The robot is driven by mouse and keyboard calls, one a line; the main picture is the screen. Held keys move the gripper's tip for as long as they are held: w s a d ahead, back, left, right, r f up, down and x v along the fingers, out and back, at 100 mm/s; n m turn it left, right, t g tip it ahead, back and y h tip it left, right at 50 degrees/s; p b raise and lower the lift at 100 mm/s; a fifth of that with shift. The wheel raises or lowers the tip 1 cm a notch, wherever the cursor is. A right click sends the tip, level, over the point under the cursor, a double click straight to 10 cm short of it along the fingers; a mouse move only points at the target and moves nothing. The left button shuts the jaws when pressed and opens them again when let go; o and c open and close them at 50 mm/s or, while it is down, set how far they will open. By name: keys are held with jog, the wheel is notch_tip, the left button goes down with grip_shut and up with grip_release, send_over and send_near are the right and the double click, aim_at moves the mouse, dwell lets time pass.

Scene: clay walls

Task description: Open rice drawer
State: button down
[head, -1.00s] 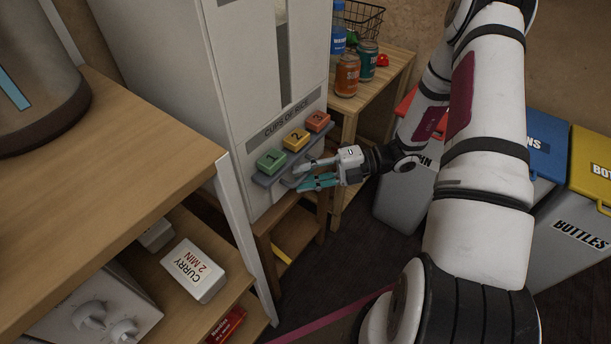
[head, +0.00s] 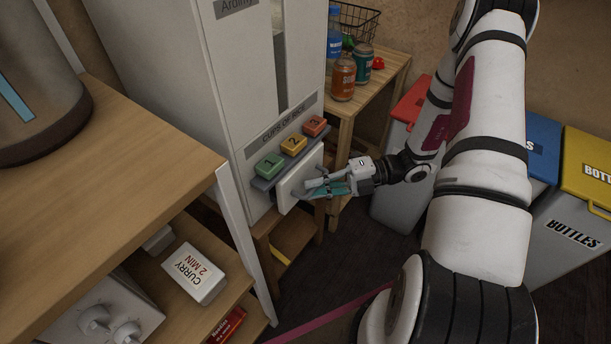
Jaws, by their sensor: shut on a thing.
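The rice dispenser (head: 180,75) is a tall white cabinet with a "CUPS OF RICE" label and green, yellow and red buttons numbered 1, 2 and 3. Below the buttons, the white rice drawer (head: 294,187) stands out from the cabinet front. My gripper (head: 318,188) is at the drawer's front, shut on its handle. The fingers hide most of the handle, and the inside of the drawer cannot be seen.
A wooden shelf (head: 120,160) with a curry box (head: 194,273) is at the left. A small wooden table (head: 388,77) with cans, a bottle and a wire basket stands behind. Bins with red, blue and yellow lids (head: 586,170) stand at the right. Dark floor is free below the gripper.

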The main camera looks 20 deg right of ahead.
jog(key=s+d+p, duration=0.2)
jog(key=s+d, duration=0.3)
jog(key=s, duration=0.4)
jog(key=s+d+p, duration=0.2)
jog(key=s+d, duration=0.4)
jog(key=s, duration=0.4)
jog(key=shift+s+d, duration=0.1)
jog(key=c, duration=1.7)
grip_release()
jog(key=v, duration=1.2)
